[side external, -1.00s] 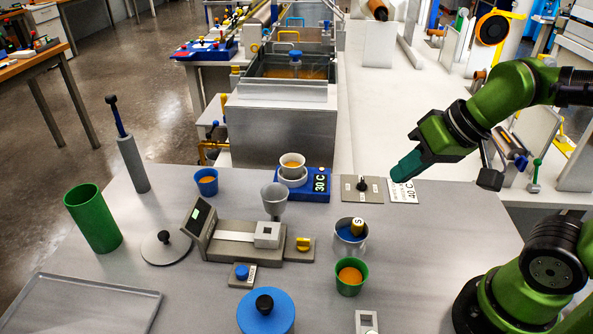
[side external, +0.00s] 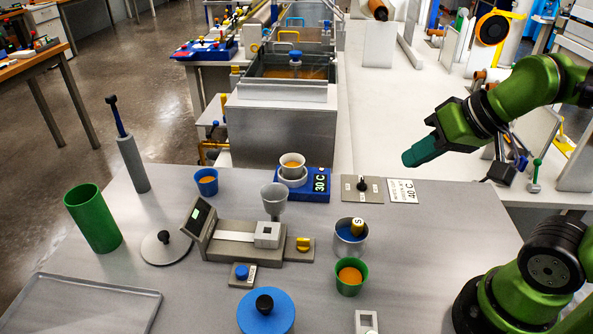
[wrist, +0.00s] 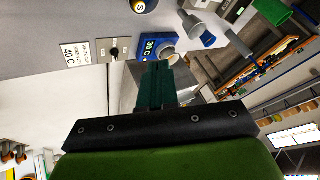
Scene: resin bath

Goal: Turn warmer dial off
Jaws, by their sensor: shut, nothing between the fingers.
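The warmer (side external: 302,184) is a blue base with a "30 C" display, and a white cup of orange liquid (side external: 292,164) stands on it. Beside it on the right is a grey dial plate (side external: 354,190) with a small black dial (side external: 362,186). The plate and dial also show in the wrist view (wrist: 114,51), left of the warmer (wrist: 158,46). My gripper (side external: 408,160) is shut and empty, with teal fingers, raised above and to the right of the dial and apart from it. In the wrist view the fingers (wrist: 154,72) overlap the warmer's edge.
A white "40 C" card (side external: 404,191) lies right of the dial plate. A steel pot (side external: 350,240), a green cup (side external: 350,285), a scale (side external: 235,238) and a grey funnel cup (side external: 274,198) stand in front. A metal bath (side external: 285,115) is behind.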

